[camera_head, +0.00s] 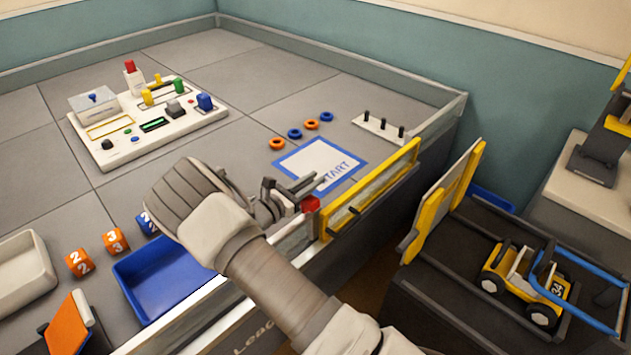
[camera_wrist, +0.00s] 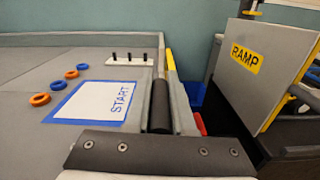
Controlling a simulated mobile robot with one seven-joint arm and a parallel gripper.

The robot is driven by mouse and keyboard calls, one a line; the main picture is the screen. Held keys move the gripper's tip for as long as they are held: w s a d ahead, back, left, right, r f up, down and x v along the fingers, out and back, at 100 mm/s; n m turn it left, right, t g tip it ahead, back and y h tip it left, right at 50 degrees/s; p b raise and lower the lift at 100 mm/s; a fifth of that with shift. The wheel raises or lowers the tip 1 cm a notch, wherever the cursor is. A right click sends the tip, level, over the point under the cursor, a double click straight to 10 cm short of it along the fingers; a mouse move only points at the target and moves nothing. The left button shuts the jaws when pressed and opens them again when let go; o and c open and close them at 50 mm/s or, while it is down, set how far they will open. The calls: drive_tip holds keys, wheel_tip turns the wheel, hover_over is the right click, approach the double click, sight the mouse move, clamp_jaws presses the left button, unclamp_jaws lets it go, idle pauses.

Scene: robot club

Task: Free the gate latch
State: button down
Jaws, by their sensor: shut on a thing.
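The gate (camera_head: 370,190) is a yellow-framed panel in the arena's front wall, standing upright; its yellow edge also shows in the wrist view (camera_wrist: 170,72). A small red latch (camera_head: 311,204) sits at the gate's left end, on top of the wall. My gripper (camera_head: 298,192) is at the latch, shut on it; the fingers hide part of the latch. In the wrist view, a bit of red latch (camera_wrist: 201,123) shows beside the grey and black parts at the wall top. The exact finger contact is hidden.
The START mat (camera_head: 320,165) lies behind the gate, near orange and blue rings (camera_head: 295,134) and a peg board (camera_head: 380,127). A RAMP panel (camera_wrist: 245,60) stands right of the gate, with a yellow vehicle (camera_head: 525,285) beyond. A blue tray (camera_head: 165,275) is at left.

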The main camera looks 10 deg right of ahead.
drive_tip(key=shift+w+a+n, duration=0.15)
drive_tip(key=shift+n, duration=0.15)
drive_tip(key=c, duration=0.8)
unclamp_jaws()
drive_tip(key=shift+o, duration=0.2)
drive_tip(key=v, duration=1.7)
drive_tip(key=shift+a+p, duration=0.15)
drive_tip(key=shift+p, duration=0.3)
